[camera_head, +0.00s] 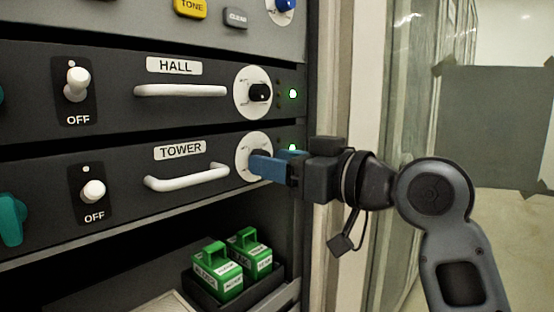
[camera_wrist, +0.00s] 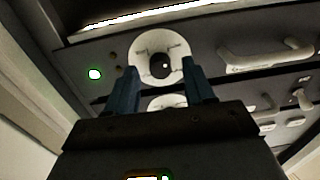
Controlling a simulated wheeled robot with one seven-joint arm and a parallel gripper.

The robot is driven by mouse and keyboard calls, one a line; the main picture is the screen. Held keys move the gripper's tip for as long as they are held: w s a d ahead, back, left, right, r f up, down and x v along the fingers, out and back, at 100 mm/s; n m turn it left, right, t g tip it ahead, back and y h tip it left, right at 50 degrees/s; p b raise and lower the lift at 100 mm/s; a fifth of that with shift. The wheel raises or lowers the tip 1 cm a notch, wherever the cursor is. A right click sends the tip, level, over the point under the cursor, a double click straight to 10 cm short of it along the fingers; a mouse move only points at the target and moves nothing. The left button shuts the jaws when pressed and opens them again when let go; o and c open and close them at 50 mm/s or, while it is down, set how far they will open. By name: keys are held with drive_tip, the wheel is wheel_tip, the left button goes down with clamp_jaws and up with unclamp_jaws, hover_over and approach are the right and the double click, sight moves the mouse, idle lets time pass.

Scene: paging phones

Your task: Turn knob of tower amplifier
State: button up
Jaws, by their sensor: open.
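The tower amplifier (camera_head: 120,180) is the lower dark panel, labelled TOWER, in the head view. Its white dial (camera_head: 246,146) is partly covered by my gripper (camera_head: 254,163), whose blue fingers hide the knob there. In the wrist view, turned over, the black tower knob (camera_wrist: 160,67) on its white dial (camera_wrist: 150,43) shows between the fingers of my gripper (camera_wrist: 159,78). The fingers are apart, one on each side of the knob in the picture. A gap shows on both sides. I cannot tell how far the fingertips reach along the knob.
The hall amplifier (camera_head: 120,110) is just above, with its own knob (camera_head: 260,93) and handle (camera_head: 180,90). The tower handle (camera_head: 187,178) and OFF switch (camera_head: 93,192) are left of the dial. Green blocks (camera_head: 218,272) stand in a tray below. A rack post (camera_head: 330,70) is at right.

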drive_tip(key=shift+w+a, duration=0.15)
drive_tip(key=shift+a, duration=0.05)
clamp_jaws()
idle(0.5)
